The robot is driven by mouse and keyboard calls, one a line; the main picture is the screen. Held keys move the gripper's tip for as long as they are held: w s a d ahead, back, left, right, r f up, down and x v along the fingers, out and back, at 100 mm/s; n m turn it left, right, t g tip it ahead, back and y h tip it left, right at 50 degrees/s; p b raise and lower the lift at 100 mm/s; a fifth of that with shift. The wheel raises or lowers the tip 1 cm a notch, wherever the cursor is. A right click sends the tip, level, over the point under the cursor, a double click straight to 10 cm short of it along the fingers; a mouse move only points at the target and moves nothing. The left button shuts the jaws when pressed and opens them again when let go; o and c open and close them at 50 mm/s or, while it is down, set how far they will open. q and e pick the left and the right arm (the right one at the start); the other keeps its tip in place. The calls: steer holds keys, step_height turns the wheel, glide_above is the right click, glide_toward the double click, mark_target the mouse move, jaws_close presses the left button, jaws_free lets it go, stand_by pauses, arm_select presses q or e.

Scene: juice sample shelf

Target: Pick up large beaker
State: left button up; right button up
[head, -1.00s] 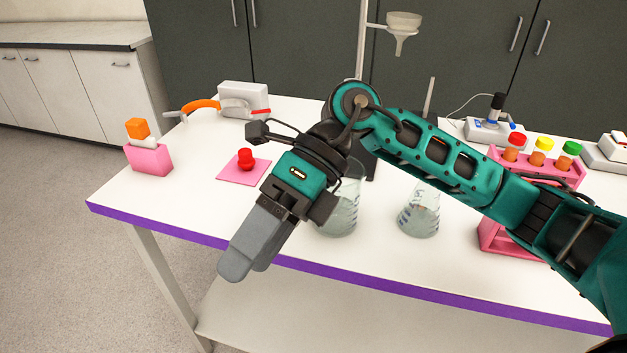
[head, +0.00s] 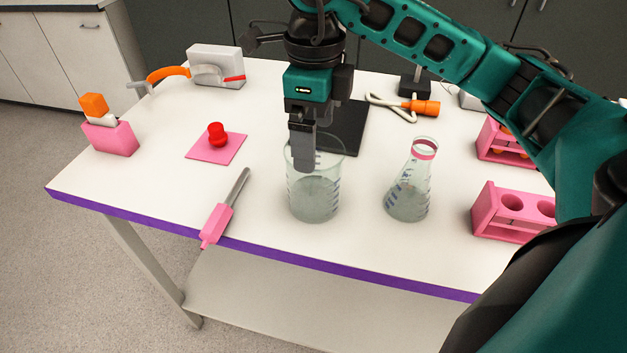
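The large beaker (head: 317,200) is clear glass with blue markings and stands upright on the white table (head: 150,185), near its front edge. My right gripper (head: 304,158) points straight down at the beaker's rim. Its fingers overlap the upper left part of the beaker in the picture. I cannot tell whether they are in front of the glass, inside it or touching it. The fingers line up in this view, so their gap is hidden. My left gripper is not in view.
A conical flask (head: 408,195) stands right of the beaker. Pink racks (head: 490,222) are further right. A pink-handled tool (head: 222,215) lies to the left, with a red object (head: 216,134) on a pink mat behind it. A dark plate (head: 350,135) is behind the beaker.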

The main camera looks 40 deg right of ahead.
step_height(320, 180, down, 9)
steer(key=shift+r, duration=0.2)
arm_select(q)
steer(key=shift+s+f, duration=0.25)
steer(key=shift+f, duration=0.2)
arm_select(e)
steer(key=shift+c, duration=0.4)
steer(key=c, duration=0.7)
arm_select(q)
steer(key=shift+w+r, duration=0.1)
arm_select(e)
steer(key=shift+c, duration=0.5)
steer(key=shift+r, duration=0.1)
steer(key=shift+r, duration=0.1)
